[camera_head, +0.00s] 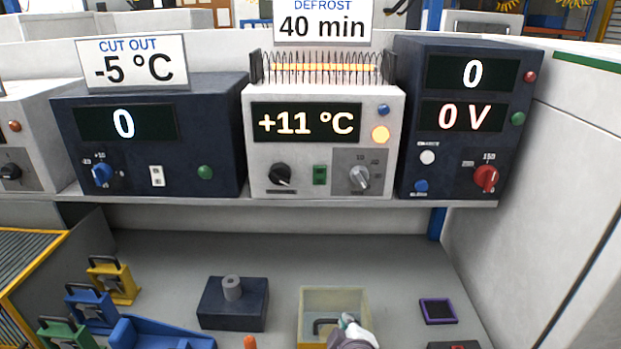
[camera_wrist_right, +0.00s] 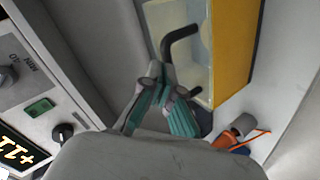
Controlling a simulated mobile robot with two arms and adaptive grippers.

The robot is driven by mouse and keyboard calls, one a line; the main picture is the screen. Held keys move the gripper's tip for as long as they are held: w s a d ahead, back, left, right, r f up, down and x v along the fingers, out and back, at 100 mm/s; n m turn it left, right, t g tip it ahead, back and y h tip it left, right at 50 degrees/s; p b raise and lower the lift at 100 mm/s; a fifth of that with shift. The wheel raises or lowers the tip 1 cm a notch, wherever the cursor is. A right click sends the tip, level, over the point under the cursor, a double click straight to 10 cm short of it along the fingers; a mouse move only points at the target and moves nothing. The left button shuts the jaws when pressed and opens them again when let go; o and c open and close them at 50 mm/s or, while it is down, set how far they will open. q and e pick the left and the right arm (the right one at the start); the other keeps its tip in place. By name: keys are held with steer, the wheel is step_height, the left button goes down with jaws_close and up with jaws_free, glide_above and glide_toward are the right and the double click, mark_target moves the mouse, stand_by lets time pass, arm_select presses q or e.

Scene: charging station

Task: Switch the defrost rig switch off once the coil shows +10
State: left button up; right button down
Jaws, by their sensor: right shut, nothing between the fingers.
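The defrost rig (camera_head: 250,110) is a pale box on the shelf under a "DEFROST 40 min" sign. Its display (camera_head: 305,123) reads +11 °C, and the coil (camera_head: 320,69) on top glows orange. A yellow-orange lamp (camera_head: 380,134) is lit. A green rocker switch (camera_head: 320,174) sits between a black knob and a grey knob; it also shows in the right wrist view (camera_wrist_right: 40,108). I cannot tell its position. My right gripper (camera_head: 350,322) is shut and empty, below the rig near the yellow box; its fingertips (camera_wrist_right: 165,80) show in the wrist view. My left gripper is out of view.
A yellow box (camera_head: 305,320) with a black handle (camera_wrist_right: 178,42) stands near the right gripper. A dark block (camera_head: 235,310) and a purple-edged tile (camera_head: 438,311) lie on the bench. Blue (camera_head: 120,143) and tall dark (camera_head: 455,160) units flank the rig.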

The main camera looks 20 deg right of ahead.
mark_target(319, 172)
steer(key=w+a+r+n+t+h, duration=0.1)
steer(key=w+a+r+n+t, duration=0.1)
steer(key=r, duration=0.8)
steer(key=w+a+r+n+t+h, duration=0.1)
steer(key=w+r+n+t, duration=0.3)
steer(key=r, duration=0.7)
steer(key=shift+w+a+t, duration=0.5)
steer(key=shift+w, duration=0.2)
steer(key=p+x, duration=0.4)
steer(key=x, duration=0.8)
steer(key=shift+w+d+r, duration=0.15)
steer(key=shift+w, duration=0.05)
steer(key=shift+x, duration=0.8)
